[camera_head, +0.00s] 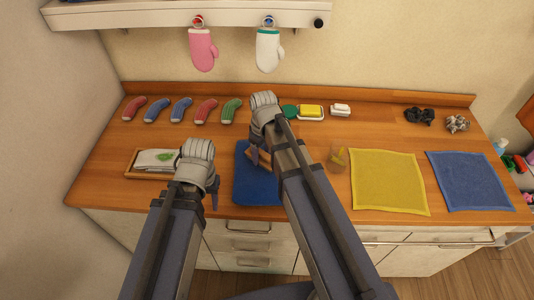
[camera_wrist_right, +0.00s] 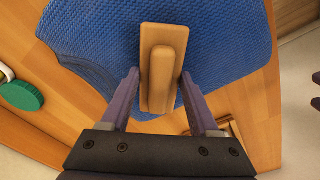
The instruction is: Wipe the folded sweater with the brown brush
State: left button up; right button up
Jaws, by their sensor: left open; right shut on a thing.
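The folded sweater (camera_head: 258,190) is a blue knitted piece lying flat on the wooden counter, partly hidden by my right arm in the head view. It fills much of the right wrist view (camera_wrist_right: 225,50). The brown brush (camera_wrist_right: 163,55), a wooden block with a raised grip, is over the sweater; it also shows in the head view (camera_head: 262,160). My right gripper (camera_wrist_right: 160,85) is shut on the brush, with a finger on each side of its grip. I cannot tell whether its underside touches the sweater. My left gripper (camera_head: 213,195) is open and empty, left of the sweater.
A wooden tray (camera_head: 130,172) with a white cloth is at the left.

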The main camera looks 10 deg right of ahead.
jog(key=shift+w+a, duration=0.2)
jog(key=shift+a, duration=0.3)
jog(key=shift+w+a, duration=0.15)
jog(key=shift+a, duration=0.35)
jog(key=shift+r, duration=0.1)
notch_tip(320, 180, up, 6)
jog(key=p, duration=0.6)
jog(key=shift+d, duration=0.1)
notch_tip(320, 180, up, 3)
jog(key=p, duration=0.3)
